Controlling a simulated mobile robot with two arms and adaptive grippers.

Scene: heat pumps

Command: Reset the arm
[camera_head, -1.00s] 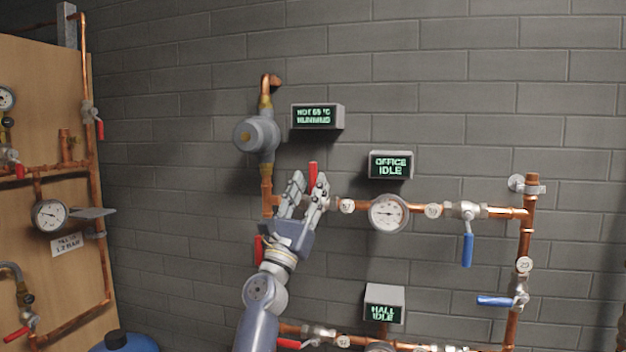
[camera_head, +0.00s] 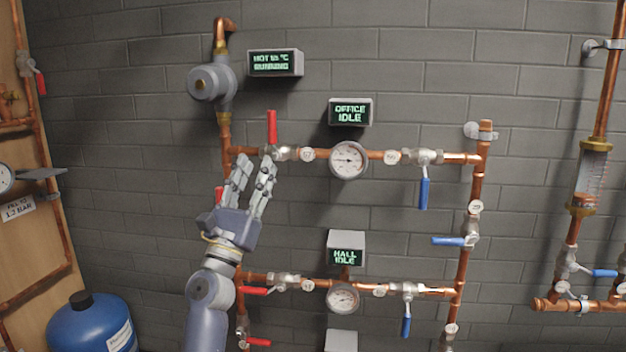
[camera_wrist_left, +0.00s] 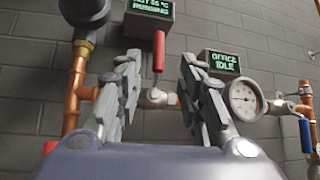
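My left gripper (camera_head: 252,172) is in front of the upper pipe run, just below and left of the red-handled valve (camera_head: 272,128), whose lever stands upright. In the left wrist view my left gripper (camera_wrist_left: 155,85) has its two fingers spread apart with nothing between them, and the red lever (camera_wrist_left: 159,51) shows beyond the gap. I see no contact with the valve. My right gripper is in neither view.
The office gauge (camera_head: 348,160) and blue-handled valve (camera_head: 424,192) lie right on the same pipe. The display reading OFFICE IDLE (camera_head: 350,112) is above, the one reading HALL IDLE (camera_head: 346,247) below. A blue tank (camera_head: 92,325) stands lower left.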

